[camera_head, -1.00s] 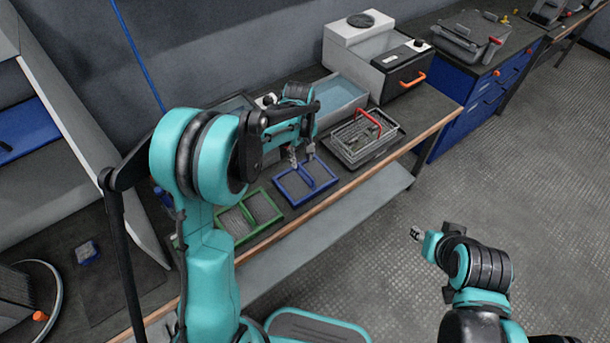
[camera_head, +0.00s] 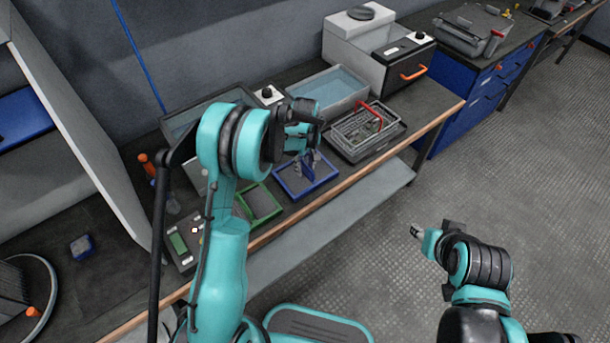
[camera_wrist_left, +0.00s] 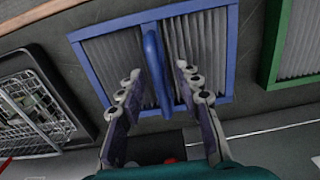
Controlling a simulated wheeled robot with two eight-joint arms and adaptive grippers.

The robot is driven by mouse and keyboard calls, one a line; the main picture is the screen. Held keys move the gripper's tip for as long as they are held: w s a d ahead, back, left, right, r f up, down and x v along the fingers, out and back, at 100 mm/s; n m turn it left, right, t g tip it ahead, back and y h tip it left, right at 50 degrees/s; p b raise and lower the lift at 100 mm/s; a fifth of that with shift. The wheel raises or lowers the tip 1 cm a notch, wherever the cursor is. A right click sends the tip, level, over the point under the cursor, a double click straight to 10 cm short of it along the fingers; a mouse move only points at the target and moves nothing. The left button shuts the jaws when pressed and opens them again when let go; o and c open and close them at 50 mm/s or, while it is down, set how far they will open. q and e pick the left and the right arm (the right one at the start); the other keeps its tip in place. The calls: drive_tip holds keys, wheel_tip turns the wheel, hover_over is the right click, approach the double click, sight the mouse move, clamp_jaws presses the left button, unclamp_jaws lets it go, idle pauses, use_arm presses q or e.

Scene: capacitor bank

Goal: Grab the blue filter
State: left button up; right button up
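The blue filter (camera_head: 318,187) lies flat on the bench, a square blue frame with grey pleats and a raised blue bar handle across its middle. In the left wrist view the handle (camera_wrist_left: 153,60) stands between the two fingers of my left gripper (camera_wrist_left: 159,78). The fingers are apart, one on each side of the handle, with gaps visible. In the head view my left gripper (camera_head: 306,166) is over the filter and hides part of it. My right gripper (camera_head: 417,232) is away from the bench, over the floor; its fingers are too small to judge.
A green-framed filter (camera_head: 276,213) lies close to the blue one. A wire basket in a grey tray (camera_head: 367,158) with a red handle stands on its other side. A water tank (camera_head: 330,95) is behind. The bench's wooden front edge (camera_head: 350,190) is near.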

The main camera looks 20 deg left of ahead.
use_arm(q)
drive_tip(key=shift+r, duration=0.1)
clamp_jaws()
drive_tip(key=shift+r, duration=0.1)
